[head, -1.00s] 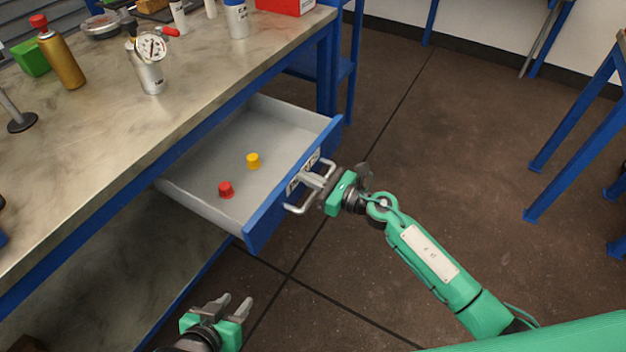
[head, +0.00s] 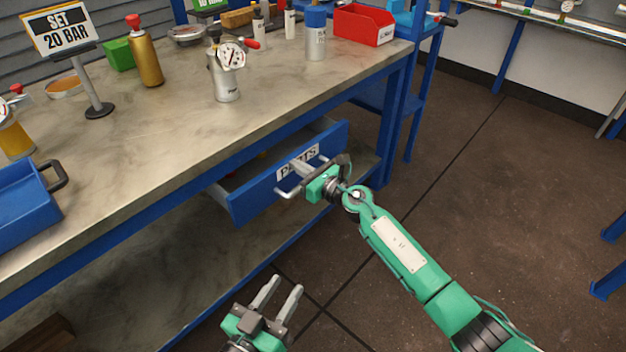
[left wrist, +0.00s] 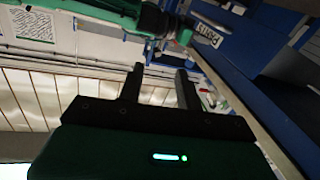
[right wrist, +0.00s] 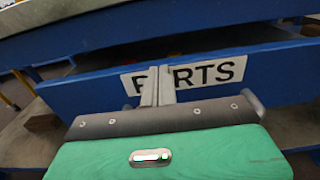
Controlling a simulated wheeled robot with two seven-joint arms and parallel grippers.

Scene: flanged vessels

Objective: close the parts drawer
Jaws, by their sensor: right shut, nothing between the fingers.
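The parts drawer's blue front (head: 255,200) with its PARTS label stands out a little from under the bench; a narrow strip of the inside shows behind it. The front also fills the middle of the right wrist view (right wrist: 85,95). My right gripper (head: 303,168) is shut and empty, its fingertips against or very near the label, by the handle (head: 284,194). In the right wrist view the closed fingers (right wrist: 157,78) cover part of the label. My left gripper (head: 277,294) is open and empty, low in front of the bench, apart from the drawer.
The bench top (head: 150,130) above carries a gauge vessel (head: 226,75), a gold bottle (head: 146,55), a sign (head: 62,30), a blue tray (head: 25,205) and a red bin (head: 363,25). A lower shelf (head: 185,240) runs below.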

